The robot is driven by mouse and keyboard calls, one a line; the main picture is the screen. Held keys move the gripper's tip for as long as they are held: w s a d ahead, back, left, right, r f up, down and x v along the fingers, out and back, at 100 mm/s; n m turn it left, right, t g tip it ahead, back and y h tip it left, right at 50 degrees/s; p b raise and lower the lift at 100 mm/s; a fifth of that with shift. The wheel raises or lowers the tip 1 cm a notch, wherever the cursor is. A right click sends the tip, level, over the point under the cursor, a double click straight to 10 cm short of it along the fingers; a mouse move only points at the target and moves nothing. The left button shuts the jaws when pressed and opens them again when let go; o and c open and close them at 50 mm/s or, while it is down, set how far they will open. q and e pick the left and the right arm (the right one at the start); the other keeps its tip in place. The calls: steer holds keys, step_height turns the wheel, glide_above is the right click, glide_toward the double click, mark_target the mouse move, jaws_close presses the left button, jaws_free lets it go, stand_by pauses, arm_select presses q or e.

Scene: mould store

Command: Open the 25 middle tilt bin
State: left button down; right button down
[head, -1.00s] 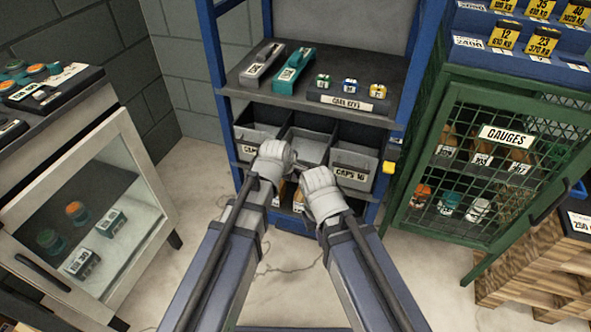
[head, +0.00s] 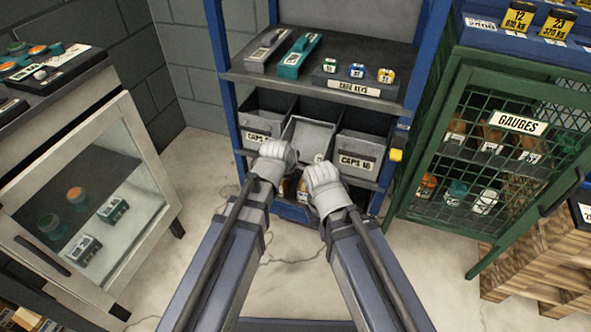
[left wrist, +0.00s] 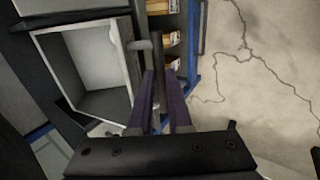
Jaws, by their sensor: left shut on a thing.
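The middle tilt bin (head: 309,137) is a grey bin between two like it in the blue rack. It leans forward and its pale inside shows; its front label is mostly hidden by my grippers. In the left wrist view the bin (left wrist: 95,75) shows open-mouthed beside my left gripper (left wrist: 163,75), whose jaws are shut on a grey bar or handle at its front. In the head view my left gripper (head: 288,158) is at the bin's lower front, its fingertips hidden. My right gripper (head: 319,172) is just right of it; its jaws are not clearly visible.
A left bin (head: 262,131) and a right CAPS 16 bin (head: 357,160) flank the middle one. A green gauge cabinet (head: 519,123) stands right, a glass-door cabinet (head: 98,190) left. Floor (head: 205,195) between is clear.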

arm_select(q)
steer(key=shift+s, duration=0.1)
steer(key=c, duration=0.8)
jaws_free()
steer(key=shift+c, duration=0.2)
steer(key=shift+r, duration=0.1)
steer(key=p+v, duration=0.6)
steer(key=v, duration=0.1)
steer(key=shift+s+r, duration=0.2)
steer(key=shift+r, duration=0.05)
steer(key=shift+c, duration=0.2)
